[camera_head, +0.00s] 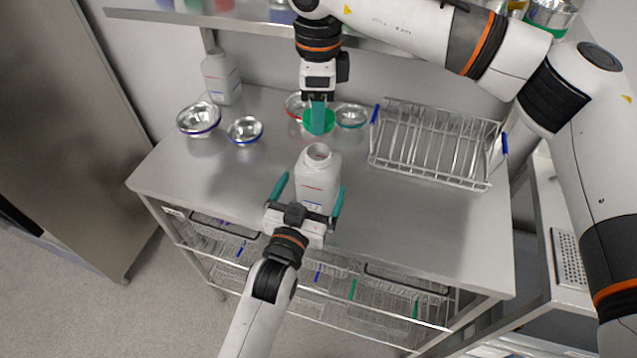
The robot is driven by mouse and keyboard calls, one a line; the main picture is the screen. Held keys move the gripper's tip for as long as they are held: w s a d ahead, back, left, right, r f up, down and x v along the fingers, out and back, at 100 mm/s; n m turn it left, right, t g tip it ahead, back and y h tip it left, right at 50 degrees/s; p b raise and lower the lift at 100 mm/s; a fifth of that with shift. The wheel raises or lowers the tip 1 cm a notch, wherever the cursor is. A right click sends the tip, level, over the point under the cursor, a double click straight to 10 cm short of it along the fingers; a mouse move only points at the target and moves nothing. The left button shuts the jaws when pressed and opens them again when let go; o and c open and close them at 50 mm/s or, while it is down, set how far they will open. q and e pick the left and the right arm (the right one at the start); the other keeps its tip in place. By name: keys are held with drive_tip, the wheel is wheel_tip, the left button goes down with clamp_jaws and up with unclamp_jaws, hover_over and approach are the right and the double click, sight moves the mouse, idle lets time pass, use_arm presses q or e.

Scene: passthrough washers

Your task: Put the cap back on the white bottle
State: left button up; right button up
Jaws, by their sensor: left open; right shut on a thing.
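The white bottle (318,180) stands upright on the steel table with its round mouth open at the top. My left gripper (309,192) is open, with one teal finger on each side of the bottle's lower body; I cannot tell whether they touch it. My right gripper (318,112) points down, above and behind the bottle in the picture. It is shut on a green round piece that looks like the cap (309,124). The cap is apart from the bottle's mouth, and the teal fingers hide part of it.
A second white bottle (221,78) stands at the back left. Metal bowls (199,118) (245,130) sit on the left, and others (351,116) (294,104) behind my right gripper. A wire dish rack (437,145) stands right. A shelf (240,22) runs above the back.

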use_arm(q)
drive_tip(key=shift+x, duration=2.55)
drive_tip(key=shift+c, duration=0.6)
drive_tip(key=c, duration=1.3)
use_arm(e)
hover_over(318, 152)
drive_tip(key=shift+f, duration=2.45)
drive_tip(key=shift+f, duration=0.9)
drive_tip(key=shift+f, duration=0.55)
